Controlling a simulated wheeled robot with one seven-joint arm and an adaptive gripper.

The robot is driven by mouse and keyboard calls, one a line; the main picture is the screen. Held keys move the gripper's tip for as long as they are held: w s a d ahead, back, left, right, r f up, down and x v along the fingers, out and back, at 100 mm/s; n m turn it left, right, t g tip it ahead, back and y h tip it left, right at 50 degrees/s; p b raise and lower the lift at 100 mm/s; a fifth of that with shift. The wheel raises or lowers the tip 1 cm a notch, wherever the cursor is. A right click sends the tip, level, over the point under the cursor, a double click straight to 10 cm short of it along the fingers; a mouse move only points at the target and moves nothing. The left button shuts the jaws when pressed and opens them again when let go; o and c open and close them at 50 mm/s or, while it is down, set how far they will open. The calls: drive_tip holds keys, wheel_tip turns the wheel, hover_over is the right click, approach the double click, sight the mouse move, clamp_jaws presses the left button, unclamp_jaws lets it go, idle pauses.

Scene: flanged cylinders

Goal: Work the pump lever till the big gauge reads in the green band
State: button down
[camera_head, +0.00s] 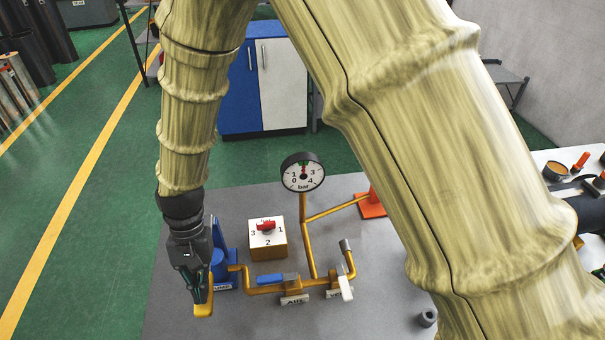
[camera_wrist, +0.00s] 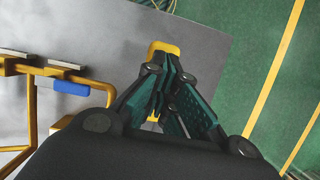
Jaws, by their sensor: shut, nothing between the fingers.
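The big gauge (camera_head: 303,184) is a round white dial marked 0 to 4 bar. It has a small green band near the top. Its needle seems to point up near that band, but is too small to read surely. The blue pump (camera_head: 216,262) stands at the table's left, partly behind my gripper. My gripper (camera_head: 197,288) points down, shut and empty, at the yellow end of the pump lever (camera_head: 205,304). In the wrist view, the lever's yellow end (camera_wrist: 163,47) shows just beyond my fingertips (camera_wrist: 160,78); I cannot tell whether they touch.
Yellow pipes carry a blue-handled valve (camera_head: 277,278) and a white-handled valve (camera_head: 346,287). A box with a red selector knob (camera_head: 266,226) stands behind them. The grey table (camera_head: 175,318) is bare at front left.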

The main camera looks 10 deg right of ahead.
drive_tip(key=shift+s+r, duration=0.1)
drive_tip(key=shift+r, duration=0.7)
drive_tip(key=shift+a+r, duration=0.1)
drive_tip(key=shift+r, duration=1.05)
drive_tip(key=shift+v, duration=2.4)
